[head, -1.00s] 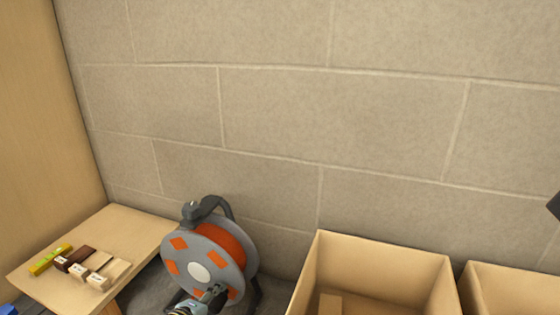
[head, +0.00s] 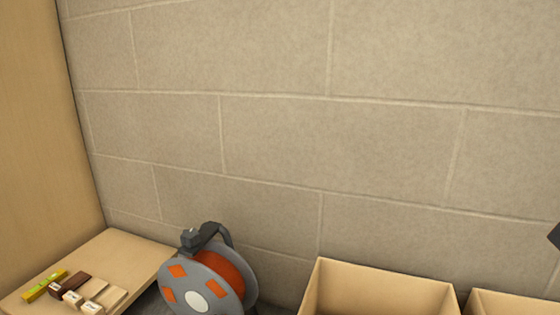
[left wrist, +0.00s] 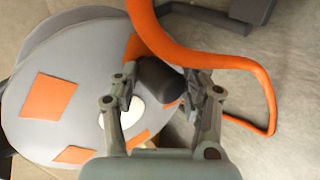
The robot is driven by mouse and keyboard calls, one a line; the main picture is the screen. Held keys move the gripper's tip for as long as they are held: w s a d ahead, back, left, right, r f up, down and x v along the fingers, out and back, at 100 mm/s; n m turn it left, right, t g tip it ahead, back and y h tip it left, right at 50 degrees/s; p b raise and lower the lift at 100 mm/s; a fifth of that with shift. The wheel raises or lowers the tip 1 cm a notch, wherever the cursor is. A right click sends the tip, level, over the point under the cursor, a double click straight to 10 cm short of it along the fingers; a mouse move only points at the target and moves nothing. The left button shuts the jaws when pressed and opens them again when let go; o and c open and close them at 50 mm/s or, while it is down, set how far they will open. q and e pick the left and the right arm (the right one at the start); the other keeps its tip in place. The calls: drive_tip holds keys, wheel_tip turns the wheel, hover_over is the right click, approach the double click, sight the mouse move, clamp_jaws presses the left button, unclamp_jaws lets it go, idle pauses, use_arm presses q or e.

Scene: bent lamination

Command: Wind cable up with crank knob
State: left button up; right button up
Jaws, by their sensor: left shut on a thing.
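The cable reel (head: 193,285) stands on the floor by the wall, with a grey side disc, orange patches, a white hub and a dark frame. Its lower part is cut off by the picture's bottom edge. Orange cable (head: 226,272) is wound on its drum. In the left wrist view, my left gripper (left wrist: 158,92) is shut on the dark crank knob (left wrist: 160,82) near the disc's edge. A loose stretch of orange cable (left wrist: 225,60) passes just beyond the knob and loops on the floor at right. My left gripper is out of the head view. My right gripper is not visible.
A low wooden table (head: 125,250) at left holds several small blocks (head: 80,292). Two open cardboard boxes, one (head: 380,285) right of the reel and one (head: 515,303) farther right, stand along the block wall (head: 300,140).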

use_arm(q)
drive_tip(key=shift+s+f, duration=0.1)
drive_tip(key=shift+w+a+f, duration=0.25)
drive_tip(key=shift+a+f, duration=0.55)
drive_tip(key=shift+f, duration=0.1)
drive_tip(key=shift+w+a+f, duration=0.25)
drive_tip(key=shift+a+f, duration=0.5)
drive_tip(key=shift+f, duration=0.1)
drive_tip(key=o, duration=0.7)
drive_tip(key=shift+c, duration=0.2)
drive_tip(key=shift+w+r, duration=0.1)
drive_tip(key=s+a+r+p, duration=0.2)
drive_tip(key=s, duration=0.4)
drive_tip(key=shift+s+a, duration=0.15)
drive_tip(key=shift+s, duration=0.15)
